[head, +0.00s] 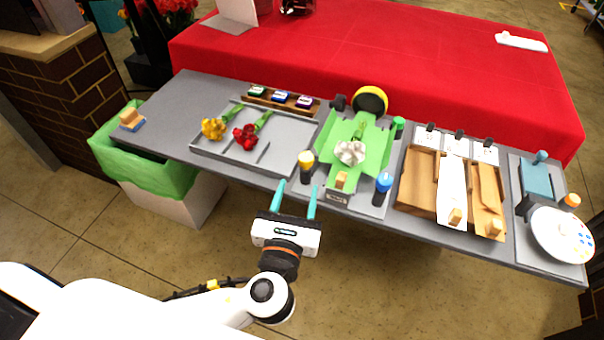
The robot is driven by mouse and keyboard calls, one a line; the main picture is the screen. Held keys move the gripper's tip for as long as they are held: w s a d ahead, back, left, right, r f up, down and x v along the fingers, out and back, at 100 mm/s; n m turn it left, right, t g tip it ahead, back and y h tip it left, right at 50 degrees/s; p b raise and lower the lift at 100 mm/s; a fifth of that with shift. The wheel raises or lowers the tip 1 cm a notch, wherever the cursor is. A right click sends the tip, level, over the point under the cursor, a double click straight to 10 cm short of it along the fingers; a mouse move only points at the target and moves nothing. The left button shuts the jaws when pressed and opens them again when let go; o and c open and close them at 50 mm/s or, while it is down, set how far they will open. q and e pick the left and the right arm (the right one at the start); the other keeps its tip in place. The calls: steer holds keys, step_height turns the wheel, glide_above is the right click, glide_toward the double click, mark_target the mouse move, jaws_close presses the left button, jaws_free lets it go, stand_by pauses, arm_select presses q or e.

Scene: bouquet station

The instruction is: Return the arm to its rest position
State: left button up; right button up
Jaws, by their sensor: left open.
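My left gripper (296,197) is open and empty, with two teal fingers spread apart. It hangs in front of the table's near edge, just short of the green bouquet holder (326,165). A white flower (350,152) with a green stem lies in the green holder. A yellow flower (213,128) and a red flower (245,137) lie in the grey tray (281,154) to the left. My white left arm comes in from the lower left. My right gripper is not in view.
The grey table (175,107) runs across the view. A bin with a green liner (150,170) stands at its left end. Wooden and white holders (417,183) and a white round dish (560,234) are at the right. A red-covered table (370,50) stands behind. Floor in front is clear.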

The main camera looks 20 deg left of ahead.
arm_select(q)
steer(key=shift+s+d, duration=0.15)
steer(key=shift+s, duration=1.05)
